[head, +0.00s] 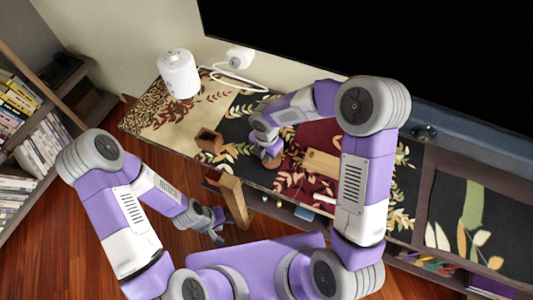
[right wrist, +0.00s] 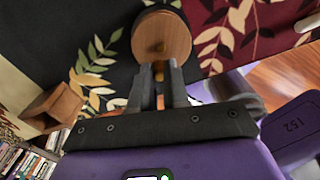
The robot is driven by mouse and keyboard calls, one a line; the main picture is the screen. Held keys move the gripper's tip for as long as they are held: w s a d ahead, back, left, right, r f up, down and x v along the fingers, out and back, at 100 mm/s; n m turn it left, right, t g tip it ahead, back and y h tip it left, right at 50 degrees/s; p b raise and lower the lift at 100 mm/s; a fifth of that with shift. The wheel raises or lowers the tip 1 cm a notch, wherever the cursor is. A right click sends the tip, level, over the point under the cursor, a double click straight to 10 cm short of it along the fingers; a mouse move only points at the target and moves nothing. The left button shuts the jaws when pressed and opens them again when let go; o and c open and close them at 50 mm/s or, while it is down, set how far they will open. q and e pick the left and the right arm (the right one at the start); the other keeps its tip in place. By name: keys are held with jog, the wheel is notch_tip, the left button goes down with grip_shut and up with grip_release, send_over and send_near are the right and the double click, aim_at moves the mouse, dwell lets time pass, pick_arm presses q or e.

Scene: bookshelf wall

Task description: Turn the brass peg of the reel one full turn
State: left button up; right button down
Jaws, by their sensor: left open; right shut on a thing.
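The reel shows in the right wrist view as a round wooden disc (right wrist: 176,30) on the dark, leaf-patterned cloth. My right gripper (right wrist: 160,78) is shut at the disc's near edge, with the small brass peg (right wrist: 159,70) between its fingertips. In the head view my right gripper (head: 267,143) reaches down onto the reel (head: 272,160), hiding much of it; the peg cannot be made out there. My left gripper (head: 216,228) is open and empty, low in front of the shelf top, away from the reel.
A small open wooden box (head: 209,140) stands left of the reel. A wooden board (head: 322,163) lies to its right. A white cylinder (head: 179,74) with a cable stands at the back left. A dark screen (head: 400,50) stands behind.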

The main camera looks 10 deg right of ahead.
jog(key=m, duration=0.3)
jog(key=w+m, duration=0.1)
jog(key=m, duration=0.2)
jog(key=shift+w+a, duration=0.1)
jog(key=m, duration=0.3)
jog(key=w+m, duration=0.1)
jog(key=m, duration=0.2)
jog(key=shift+d+m+b, duration=0.2)
jog(key=shift+m+b, duration=0.1)
jog(key=shift+b, duration=0.1)
jog(key=m, duration=0.5)
jog(key=shift+w+d, duration=0.4)
jog(key=m, duration=0.3)
jog(key=d+m, duration=0.1)
jog(key=m, duration=0.1)
jog(key=shift+w+m, duration=0.1)
jog(key=shift+m, duration=0.3)
jog(key=c, duration=1.1)
grip_release()
notch_tip(320, 180, up, 8)
jog(key=p, duration=0.2)
jog(key=shift+f, duration=0.2)
